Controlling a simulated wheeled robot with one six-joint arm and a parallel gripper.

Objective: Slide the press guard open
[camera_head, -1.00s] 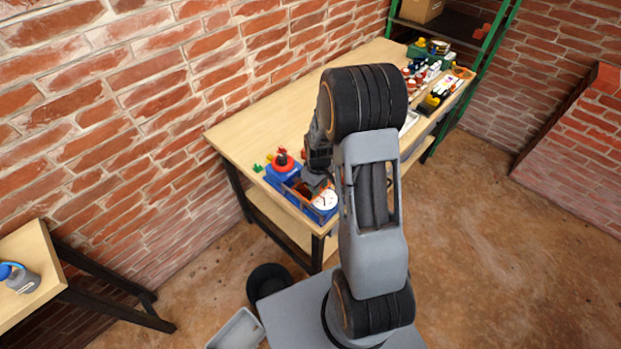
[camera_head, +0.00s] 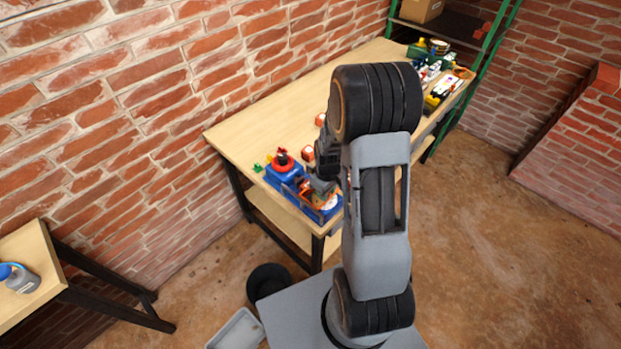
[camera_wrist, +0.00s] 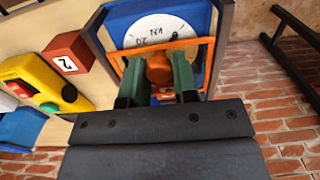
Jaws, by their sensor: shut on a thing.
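The press guard (camera_wrist: 190,43) is an orange frame with an orange knob (camera_wrist: 158,68). In the wrist view it crosses the lower part of a white dial (camera_wrist: 150,28) marked kN, on a blue panel between dark side walls. My gripper (camera_wrist: 158,80) has its green fingers shut on the knob, one on each side. In the head view my gripper (camera_head: 322,184) is over the blue press unit (camera_head: 325,215) at the table's near left corner. The orange guard shows there over the dial, partly hidden by my gripper.
A red block marked 2 (camera_wrist: 68,52) and a yellow control box (camera_wrist: 40,84) with coloured buttons stand beside the press. A blue unit with a red ring (camera_head: 283,165) is to its left. The table's middle (camera_head: 290,115) is clear. Several small items crowd the far end.

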